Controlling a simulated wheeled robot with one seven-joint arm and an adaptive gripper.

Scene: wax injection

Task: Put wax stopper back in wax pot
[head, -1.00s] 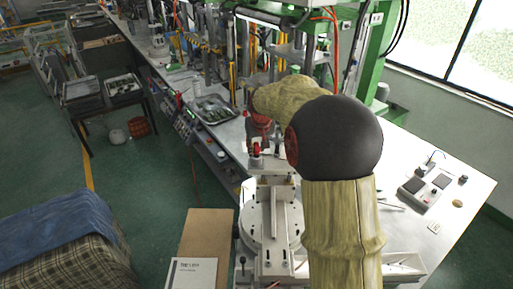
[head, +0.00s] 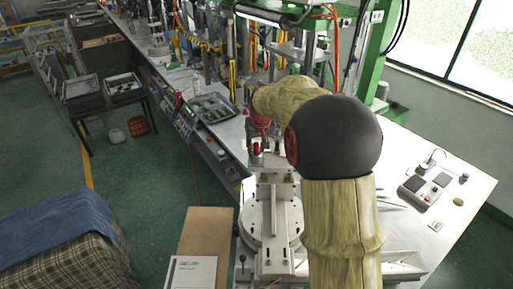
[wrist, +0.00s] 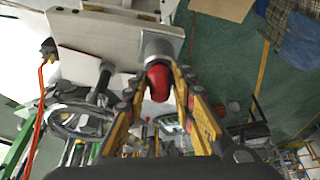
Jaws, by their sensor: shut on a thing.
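The wax stopper (wrist: 158,80) shows in the wrist view as a red rounded piece between the yellow fingers of my gripper (wrist: 160,90). My gripper is shut on it. A grey metal cylinder (wrist: 157,45), which looks like the wax pot, is right against the stopper's far end. I cannot tell how far the stopper sits in it. In the head view a small red piece (head: 256,149) shows at my gripper, above the white machine stand (head: 271,195). My arm hides much of this spot.
A metal tray (head: 212,108) with small green parts lies on the bench to the left. A brown board (head: 205,235) and a blanket-covered block (head: 65,240) are at the lower left.

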